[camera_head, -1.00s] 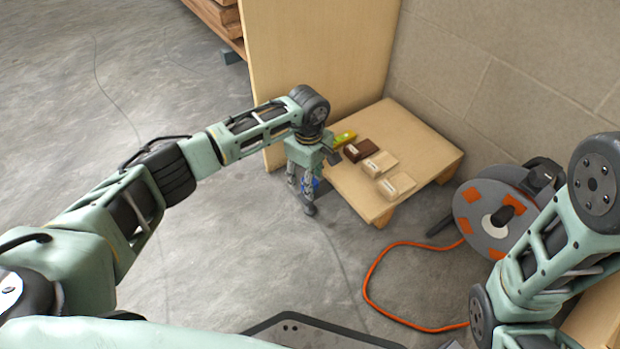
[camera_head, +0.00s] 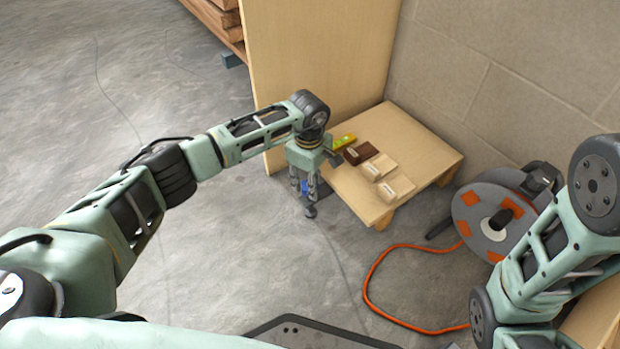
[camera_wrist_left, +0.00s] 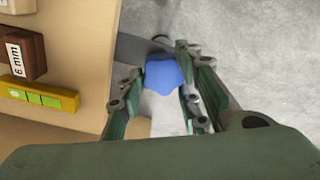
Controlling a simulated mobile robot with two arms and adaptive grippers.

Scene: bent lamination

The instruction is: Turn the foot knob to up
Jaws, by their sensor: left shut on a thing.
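The foot knob (camera_wrist_left: 165,74) is a blue lobed knob beside the low wooden platform. In the left wrist view it sits between the two fingers of my left gripper (camera_wrist_left: 160,88), which is shut on it. In the head view my left gripper (camera_head: 306,190) points down at the platform's left edge, and only a bit of blue (camera_head: 305,186) shows between its fingers. Which way the knob is set cannot be read. My right arm (camera_head: 555,240) shows at the right, but its gripper is out of view.
The low platform (camera_head: 425,150) carries a yellow level (camera_head: 344,141), a dark brown block (camera_head: 360,153) and pale blocks (camera_head: 396,188). A tall wooden panel (camera_head: 320,60) stands behind it. A cable reel (camera_head: 480,225) with an orange cord lies at the right.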

